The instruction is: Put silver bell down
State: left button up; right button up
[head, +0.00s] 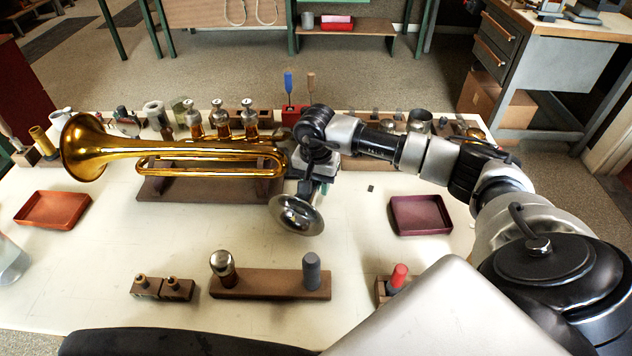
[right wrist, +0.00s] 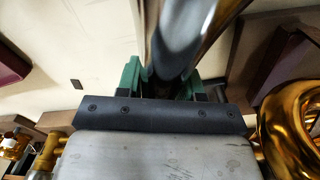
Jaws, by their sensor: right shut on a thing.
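The silver bell (head: 297,214) hangs from my right gripper (head: 308,184), its flared end low and toward the viewer. It is near the middle of the white table, just right of the brass horn (head: 210,164). In the right wrist view, my right gripper (right wrist: 160,82) has its green fingers shut on either side of the shiny silver bell (right wrist: 182,35). I cannot tell whether the bell's rim touches the table or is slightly above it. My left gripper is not in view.
The horn lies on a brown wooden stand (head: 168,188). A red tray (head: 53,210) is at the left and a maroon tray (head: 420,214) at the right. A wooden block with two upright pegs (head: 268,284) stands in front. White table between the trays is mostly clear.

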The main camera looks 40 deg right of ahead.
jog(key=o, duration=1)
jog(key=shift+o, duration=0.2)
